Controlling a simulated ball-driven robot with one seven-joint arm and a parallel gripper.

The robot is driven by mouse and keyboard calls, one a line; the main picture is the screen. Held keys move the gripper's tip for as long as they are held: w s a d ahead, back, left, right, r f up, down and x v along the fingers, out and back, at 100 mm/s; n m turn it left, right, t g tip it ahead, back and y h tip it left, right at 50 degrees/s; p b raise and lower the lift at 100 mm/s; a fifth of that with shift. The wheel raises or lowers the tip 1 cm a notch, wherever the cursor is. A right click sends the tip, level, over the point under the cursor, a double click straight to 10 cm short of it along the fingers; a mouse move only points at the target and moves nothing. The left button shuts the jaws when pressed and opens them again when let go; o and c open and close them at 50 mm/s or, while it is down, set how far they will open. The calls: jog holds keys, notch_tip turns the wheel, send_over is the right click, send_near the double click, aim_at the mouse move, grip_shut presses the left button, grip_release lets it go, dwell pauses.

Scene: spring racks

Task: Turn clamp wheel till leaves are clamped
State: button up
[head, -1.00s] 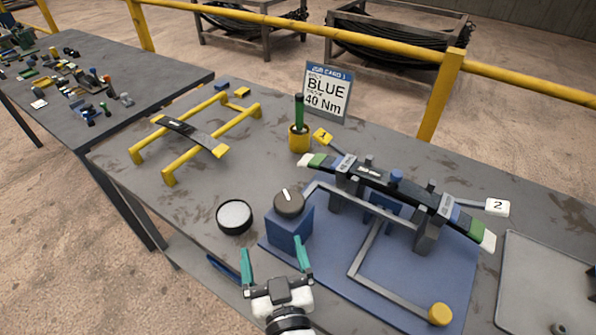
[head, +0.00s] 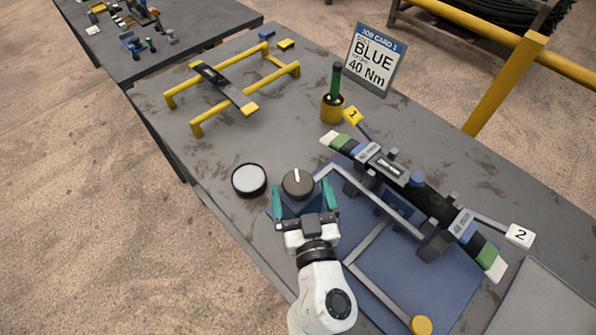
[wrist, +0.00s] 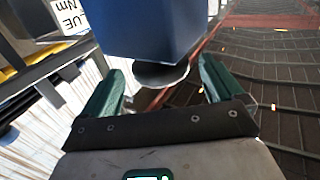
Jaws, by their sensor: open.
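I cannot tell whether this knob is the clamp wheel; a yellow knob (head: 421,325) also ends a grey bent bar. A dark leaf stack (head: 437,209) with green and white ends lies across the grey fixture. My gripper (head: 302,187) is open, its green fingers on either side of the knob and block in the head view. In the wrist view the blue block (wrist: 150,28) lies beyond the open fingers. Contact cannot be told.
A round pot (head: 249,180) stands left of the knob. A yellow cup (head: 332,108) with a green-handled tool, a job card (head: 372,60) reading BLUE 40 Nm, and a yellow rack (head: 205,122) stand behind. A grey tray (head: 545,305) is at right.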

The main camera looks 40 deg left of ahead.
aim_at(295, 170)
jog(key=shift+x, duration=2.4)
jog(key=shift+s, duration=0.1)
jog(key=shift+c, duration=0.4)
jog(key=c, duration=0.9)
jog(key=shift+b, duration=0.35)
